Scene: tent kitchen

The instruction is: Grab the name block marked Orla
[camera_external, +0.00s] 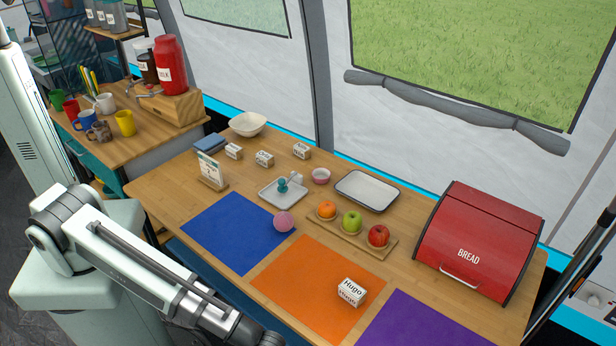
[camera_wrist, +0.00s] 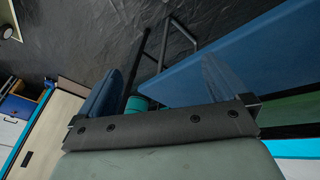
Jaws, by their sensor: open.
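Three small white name blocks stand in a loose group at the back left of the wooden table: a left block (camera_external: 233,151), a middle block (camera_external: 264,158) and a right block (camera_external: 301,151). Their lettering is too small to read, so I cannot tell which says Orla. A fourth white block (camera_external: 351,291), marked Hugo, sits on the orange mat (camera_external: 290,265). My gripper (camera_wrist: 162,68) is open and empty in the wrist view, with no block near it. In the external view my arm runs off the bottom edge, and the gripper is out of frame.
A card stand (camera_external: 212,172), a grey tray with a teal item (camera_external: 268,196), a pink ball (camera_external: 284,222) and a fruit board (camera_external: 345,235) lie before or near the blocks. A white bowl (camera_external: 248,124) stands behind. The blue mat (camera_external: 235,240) is mostly clear.

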